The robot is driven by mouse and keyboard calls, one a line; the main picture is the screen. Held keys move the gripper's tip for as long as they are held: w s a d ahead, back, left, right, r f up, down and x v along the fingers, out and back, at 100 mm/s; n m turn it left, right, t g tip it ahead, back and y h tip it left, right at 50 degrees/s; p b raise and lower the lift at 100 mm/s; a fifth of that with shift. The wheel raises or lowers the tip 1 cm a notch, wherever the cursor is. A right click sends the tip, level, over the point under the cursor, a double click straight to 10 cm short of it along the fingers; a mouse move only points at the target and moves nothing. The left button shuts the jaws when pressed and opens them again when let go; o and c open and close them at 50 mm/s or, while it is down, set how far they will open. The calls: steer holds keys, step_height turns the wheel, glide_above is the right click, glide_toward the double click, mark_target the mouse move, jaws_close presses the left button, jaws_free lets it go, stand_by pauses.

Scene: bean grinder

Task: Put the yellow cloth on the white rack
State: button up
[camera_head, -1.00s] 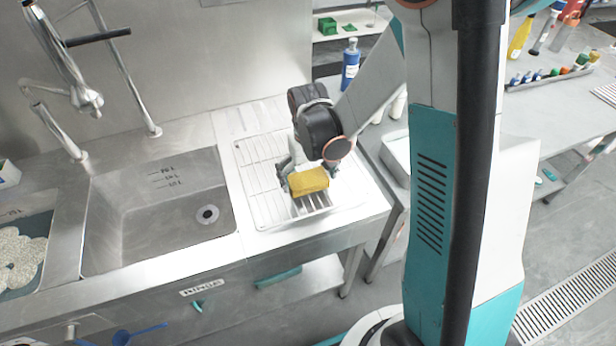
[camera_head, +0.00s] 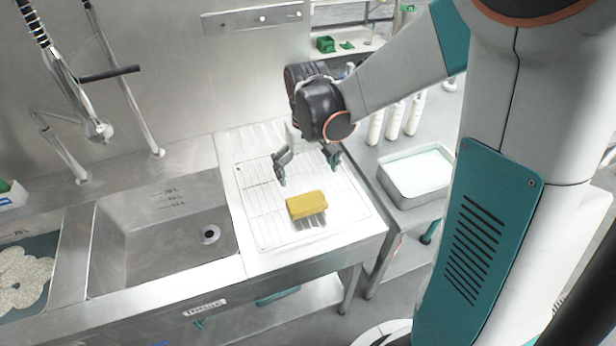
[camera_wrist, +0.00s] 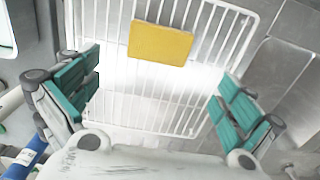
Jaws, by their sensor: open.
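The yellow cloth (camera_head: 306,204), a folded block-like piece, lies on the white wire rack (camera_head: 255,190) beside the sink, toward the rack's front part. In the wrist view the cloth (camera_wrist: 160,44) rests on the wires of the rack (camera_wrist: 212,40) near the top of the picture. My gripper (camera_head: 308,175) is open and empty above the rack, behind the cloth and apart from it. In the wrist view its teal finger pads (camera_wrist: 158,98) stand wide apart, with bare rack wires between them and the cloth beyond.
The metal sink basin (camera_head: 160,235) is left of the rack, with a faucet (camera_head: 85,110) behind it. A metal tray (camera_head: 418,175) and several white bottles (camera_head: 394,120) stand on the table to the right. The rack around the cloth is clear.

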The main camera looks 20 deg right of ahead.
steer(key=s+r+t, duration=0.7)
steer(key=s+r, duration=0.6)
steer(key=s, duration=0.1)
steer(key=shift+s+r, duration=0.2)
steer(key=shift+s, duration=0.1)
